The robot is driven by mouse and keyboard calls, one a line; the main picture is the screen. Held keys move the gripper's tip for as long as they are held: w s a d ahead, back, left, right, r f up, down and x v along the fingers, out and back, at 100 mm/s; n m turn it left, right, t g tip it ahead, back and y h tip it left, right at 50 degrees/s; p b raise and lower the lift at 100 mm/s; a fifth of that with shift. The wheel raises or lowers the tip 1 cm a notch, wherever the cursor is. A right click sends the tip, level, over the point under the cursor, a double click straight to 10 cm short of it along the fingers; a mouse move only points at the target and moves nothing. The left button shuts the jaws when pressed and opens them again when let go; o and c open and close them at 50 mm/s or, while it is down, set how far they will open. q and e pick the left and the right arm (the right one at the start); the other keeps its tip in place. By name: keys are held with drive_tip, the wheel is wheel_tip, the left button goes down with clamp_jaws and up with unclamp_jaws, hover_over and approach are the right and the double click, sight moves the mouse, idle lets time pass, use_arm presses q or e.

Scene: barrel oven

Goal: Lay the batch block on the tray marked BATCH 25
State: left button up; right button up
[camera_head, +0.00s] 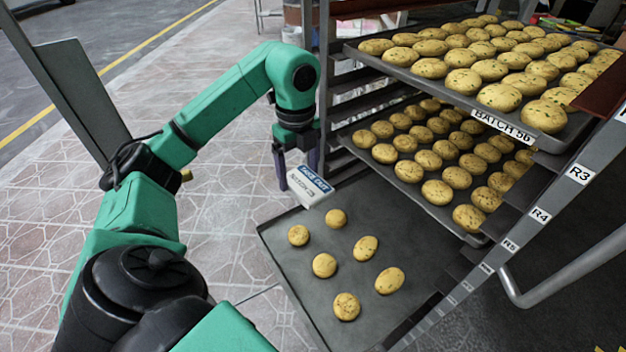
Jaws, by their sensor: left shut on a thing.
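My left gripper (296,174) points down with its dark fingers shut on the batch block (307,189). The block is white with a blue strip; its lettering is too small to read surely. It is at the back left edge of the lowest visible tray (310,270), seemingly just above it; I cannot tell whether they touch. That tray sticks out to the left and holds several spaced buns. No mark on it shows. The top tray (395,73) carries a BATCH 56 label (503,126). The middle tray (375,160) shows no readable label. My right gripper is out of view.
The trays sit in a metal rack whose slanted post (560,190) bears R3, R4 and R5 labels. A curved metal handle (570,280) is at the lower right. The upper trays are full of buns (462,82). The paved floor at left is open.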

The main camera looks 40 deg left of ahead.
use_arm(q)
drive_tip(key=b, duration=0.1)
approach(301, 233)
wheel_tip(301, 233, down, 7)
drive_tip(key=shift+r, duration=0.15)
drive_tip(key=o, duration=1.1)
drive_tip(key=shift+r+p, duration=0.15)
drive_tip(key=shift+p, duration=0.15)
drive_tip(key=shift+r, duration=0.35)
wheel_tip(301, 233, up, 11)
drive_tip(key=shift+b, duration=0.4)
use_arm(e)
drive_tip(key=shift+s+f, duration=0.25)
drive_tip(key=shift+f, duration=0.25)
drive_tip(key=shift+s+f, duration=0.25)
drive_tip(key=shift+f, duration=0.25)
